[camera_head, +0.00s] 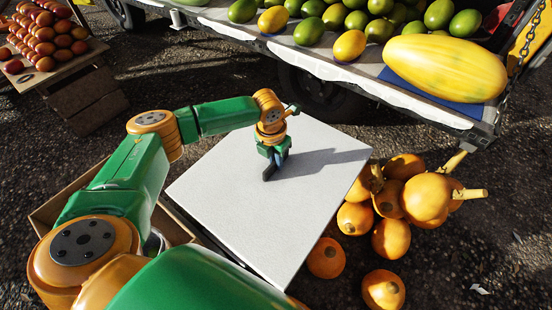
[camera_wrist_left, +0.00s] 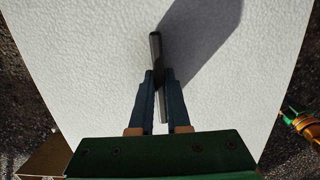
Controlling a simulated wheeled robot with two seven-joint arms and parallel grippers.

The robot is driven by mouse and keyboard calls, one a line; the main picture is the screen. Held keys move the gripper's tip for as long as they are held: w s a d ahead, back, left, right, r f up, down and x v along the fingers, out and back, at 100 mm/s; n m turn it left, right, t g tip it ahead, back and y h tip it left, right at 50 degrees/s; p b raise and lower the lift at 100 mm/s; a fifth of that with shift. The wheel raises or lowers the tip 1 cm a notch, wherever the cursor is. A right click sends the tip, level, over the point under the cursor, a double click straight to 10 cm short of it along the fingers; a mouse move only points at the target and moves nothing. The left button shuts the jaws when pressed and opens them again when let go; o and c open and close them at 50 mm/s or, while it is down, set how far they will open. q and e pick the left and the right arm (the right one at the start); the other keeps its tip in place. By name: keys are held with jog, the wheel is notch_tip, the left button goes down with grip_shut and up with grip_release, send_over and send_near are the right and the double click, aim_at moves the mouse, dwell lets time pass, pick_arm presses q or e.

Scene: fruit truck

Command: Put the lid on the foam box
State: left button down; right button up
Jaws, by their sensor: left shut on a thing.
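The white foam lid (camera_head: 262,205) is a large flat panel in the middle of the head view, and it fills most of the left wrist view (camera_wrist_left: 90,60). A dark upright handle (camera_wrist_left: 155,48) stands on the lid between the fingers of my left gripper (camera_wrist_left: 156,78). In the head view my left gripper (camera_head: 272,172) points down at the lid and is shut on this handle. The foam box is not clearly seen; the lid hides what lies beneath it. My right gripper is not in view.
Orange gourds (camera_head: 392,238) lie on the ground right of the lid. The truck bed (camera_head: 345,72) with green and yellow fruit is behind it. A brown cardboard box (camera_head: 60,205) is at the left, partly behind my arm. A fruit stand (camera_head: 88,52) is at the far left.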

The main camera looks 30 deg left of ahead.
pick_arm(q)
jog(key=shift+f+b, duration=0.3)
jog(key=shift+f, duration=0.35)
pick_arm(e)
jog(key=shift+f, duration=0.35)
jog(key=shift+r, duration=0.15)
pick_arm(q)
jog(key=c, duration=0.8)
grip_release()
jog(key=r+p, duration=0.1)
jog(key=r, duration=0.1)
jog(key=r+p, duration=0.1)
jog(key=r, duration=0.1)
jog(key=s+r+p, duration=0.1)
jog(key=r, duration=0.2)
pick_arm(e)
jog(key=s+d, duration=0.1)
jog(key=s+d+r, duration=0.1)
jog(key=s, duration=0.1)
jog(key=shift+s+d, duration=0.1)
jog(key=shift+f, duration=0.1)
